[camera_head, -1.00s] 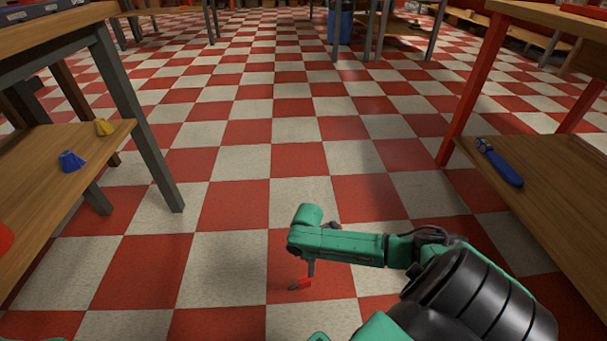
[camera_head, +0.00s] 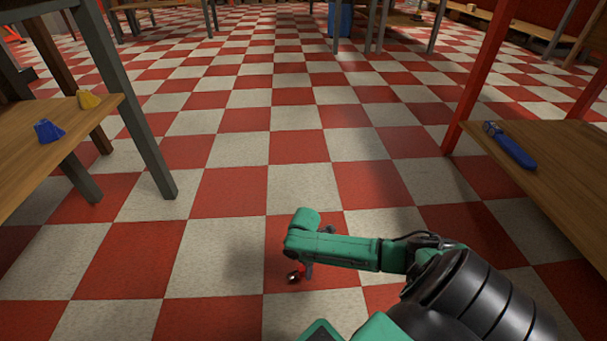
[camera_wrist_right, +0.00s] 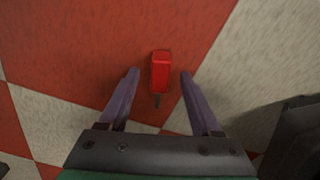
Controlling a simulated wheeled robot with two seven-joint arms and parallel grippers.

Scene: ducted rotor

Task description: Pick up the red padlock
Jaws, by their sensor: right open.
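The red padlock (camera_wrist_right: 161,70) lies on a red floor tile. In the right wrist view it is between and slightly beyond the two fingertips of my right gripper (camera_wrist_right: 159,73), with a gap on each side. Its dark shackle points back toward the palm. My right gripper is open and empty above it. In the head view the padlock (camera_head: 296,276) is a small red shape just left of the right gripper (camera_head: 305,272), partly hidden by it. My left gripper is not visible.
A wooden shelf at left holds a blue object (camera_head: 48,131) and a yellow object (camera_head: 88,99). A shelf at right (camera_head: 560,165) holds a blue-handled tool (camera_head: 511,146). The checkered floor between them is clear.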

